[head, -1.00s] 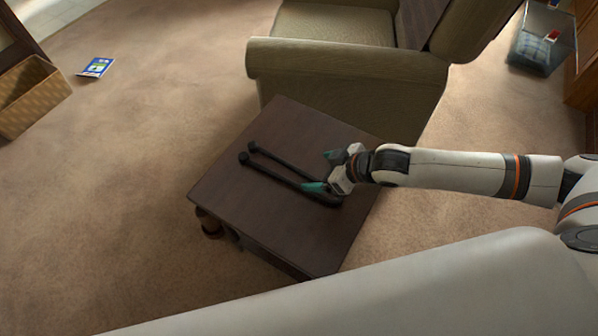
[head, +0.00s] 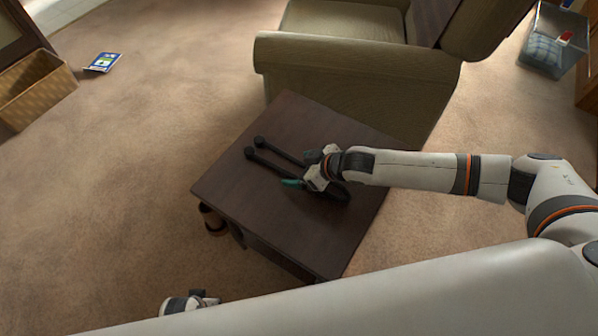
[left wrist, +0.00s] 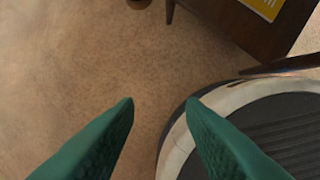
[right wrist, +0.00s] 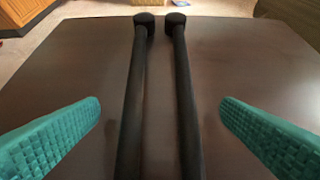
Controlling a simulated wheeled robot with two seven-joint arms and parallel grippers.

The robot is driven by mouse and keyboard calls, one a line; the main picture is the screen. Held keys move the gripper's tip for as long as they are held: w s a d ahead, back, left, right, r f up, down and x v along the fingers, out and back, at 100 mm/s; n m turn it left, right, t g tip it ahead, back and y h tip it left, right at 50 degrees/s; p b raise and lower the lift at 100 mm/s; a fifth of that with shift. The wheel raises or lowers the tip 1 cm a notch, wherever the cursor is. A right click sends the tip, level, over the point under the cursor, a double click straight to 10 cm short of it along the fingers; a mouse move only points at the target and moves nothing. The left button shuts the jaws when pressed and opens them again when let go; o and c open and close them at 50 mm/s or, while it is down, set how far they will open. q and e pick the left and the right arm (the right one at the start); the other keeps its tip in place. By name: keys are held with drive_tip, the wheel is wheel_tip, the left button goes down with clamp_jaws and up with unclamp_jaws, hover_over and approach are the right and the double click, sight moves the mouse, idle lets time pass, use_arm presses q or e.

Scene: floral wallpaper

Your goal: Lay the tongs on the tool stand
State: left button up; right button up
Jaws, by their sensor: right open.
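The black tongs (head: 280,153) lie on a dark wooden table (head: 232,190), with their two knobbed arms pointing to the upper left. In the right wrist view the tongs (right wrist: 132,100) run lengthwise between the teal fingers. My right gripper (head: 303,168) is open around the tongs, one finger on each side, with a gap to each arm. The gripper hides part of the tongs' near end. My left gripper (left wrist: 160,102) is open and empty over the carpet; part of it shows at the bottom of the head view. I cannot make out a separate tool stand.
An olive armchair (head: 350,60) stands just behind the table. A wicker basket (head: 35,88) and a blue booklet (head: 102,62) are on the carpet at the left. A clear bin (head: 553,45) stands at the far right.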

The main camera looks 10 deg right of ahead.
sight(298, 168)
drive_tip(key=shift+w+a+f, duration=0.25)
drive_tip(key=shift+a+f, duration=0.05)
drive_tip(key=shift+f, duration=0.05)
drive_tip(key=c, duration=1.1)
use_arm(q)
drive_tip(key=shift+w+r, duration=0.2)
drive_tip(key=shift+r, duration=0.25)
use_arm(e)
drive_tip(key=shift+r, duration=0.1)
drive_tip(key=c, duration=0.4)
drive_tip(key=shift+o, duration=0.2)
